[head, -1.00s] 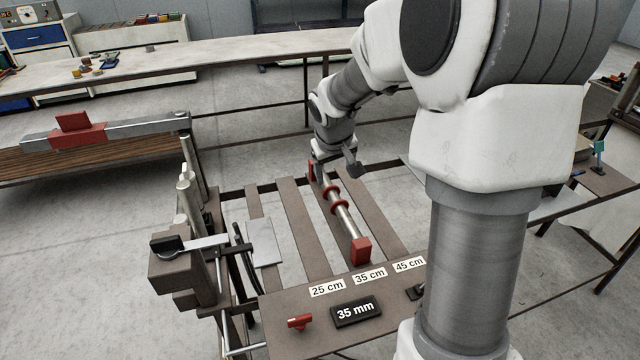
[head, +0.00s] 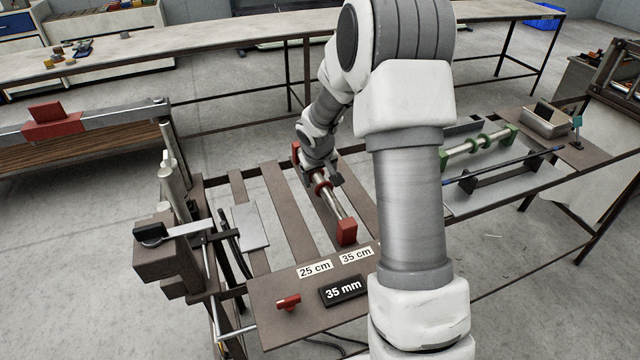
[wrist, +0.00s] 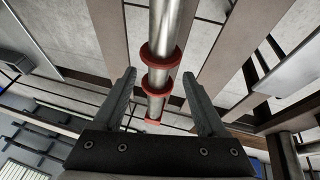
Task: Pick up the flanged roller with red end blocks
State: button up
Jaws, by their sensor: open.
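The flanged roller (head: 337,204) is a silver rod with red flanges around its middle and a red block at each end. It lies on the slatted rack, with the near red block (head: 346,231) toward the label board and the far red block (head: 295,152) partly behind my arm. My gripper (head: 325,180) is at the far half of the roller. In the wrist view my gripper (wrist: 162,95) is open, with one finger on each side of the rod (wrist: 165,30) near two red flanges (wrist: 160,57). I cannot tell whether the fingers touch it.
Brown slats (head: 290,210) surround the roller. A board with labels and a black "35 mm" block (head: 343,290) is in front. A clamp-like fixture (head: 170,250) stands left. A green-ended roller (head: 480,144) lies on the right table. My arm hides part of the middle.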

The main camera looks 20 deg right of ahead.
aim_at(320, 179)
jog(key=shift+x, duration=2.25)
jog(key=shift+w+r, duration=0.1)
grip_shut()
jog(key=shift+w+r, duration=0.1)
